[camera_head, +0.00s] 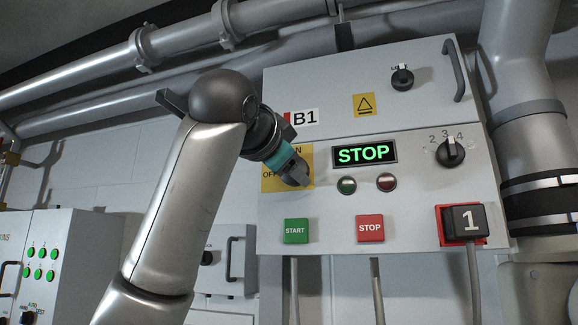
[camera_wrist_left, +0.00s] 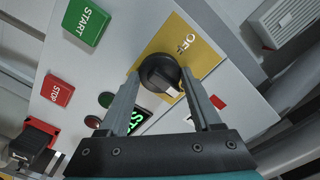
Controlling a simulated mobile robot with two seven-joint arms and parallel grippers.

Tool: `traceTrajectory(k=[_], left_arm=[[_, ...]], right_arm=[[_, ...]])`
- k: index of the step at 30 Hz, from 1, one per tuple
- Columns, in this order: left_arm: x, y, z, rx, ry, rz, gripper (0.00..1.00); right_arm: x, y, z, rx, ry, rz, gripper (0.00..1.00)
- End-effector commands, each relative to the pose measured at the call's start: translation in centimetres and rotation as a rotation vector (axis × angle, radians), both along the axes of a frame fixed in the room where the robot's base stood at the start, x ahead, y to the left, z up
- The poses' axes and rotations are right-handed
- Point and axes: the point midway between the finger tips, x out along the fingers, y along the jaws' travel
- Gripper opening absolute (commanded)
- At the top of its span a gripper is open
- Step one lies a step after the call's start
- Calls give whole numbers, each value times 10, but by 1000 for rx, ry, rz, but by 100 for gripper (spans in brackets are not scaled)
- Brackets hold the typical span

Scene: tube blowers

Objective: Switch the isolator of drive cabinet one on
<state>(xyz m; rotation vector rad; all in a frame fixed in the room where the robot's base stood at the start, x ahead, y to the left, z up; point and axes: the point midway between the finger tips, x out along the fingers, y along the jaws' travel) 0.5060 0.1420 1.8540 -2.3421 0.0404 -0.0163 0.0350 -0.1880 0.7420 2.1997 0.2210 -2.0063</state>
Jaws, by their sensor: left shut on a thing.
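The drive cabinet (camera_head: 400,228) is a light grey box on the wall, marked B1, with a plug marked 1. Its isolator is a black rotary knob (camera_head: 295,172) on a yellow plate (camera_head: 307,160) lettered ON and OFF. My left gripper (camera_head: 291,166) is at the isolator, hiding part of knob and plate. In the wrist view the knob (camera_wrist_left: 158,73) sits between the fingers of my left gripper (camera_wrist_left: 160,78), which are shut on it. The lettering OFF shows beside it; the knob's exact setting is hard to tell. My right gripper is out of view.
The lit display (camera_head: 364,154) reads STOP. Below it are green START (camera_head: 296,230) and red STOP (camera_head: 369,228) buttons. A numbered selector (camera_head: 450,152) and the plug marked 1 (camera_head: 465,222) are at right. Another cabinet (camera_head: 60,255) stands at lower left.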

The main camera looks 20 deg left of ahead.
Motion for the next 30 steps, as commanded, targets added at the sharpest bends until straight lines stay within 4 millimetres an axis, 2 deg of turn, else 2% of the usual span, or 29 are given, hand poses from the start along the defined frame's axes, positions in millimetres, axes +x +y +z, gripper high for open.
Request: traceTrajectory(k=[6,7,14,23,26,30], left_arm=[[0,0,0,5,-2,0,10],[0,0,0,5,-2,0,67],[0,0,0,3,-2,0,93],[-2,0,0,2,-1,0,95],[-10,0,0,1,-4,-1,95],[-35,1,-2,2,-7,-2,95]], right_arm=[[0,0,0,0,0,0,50],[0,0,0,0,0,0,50],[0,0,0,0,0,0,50],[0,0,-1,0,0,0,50],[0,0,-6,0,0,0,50],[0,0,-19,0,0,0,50]])
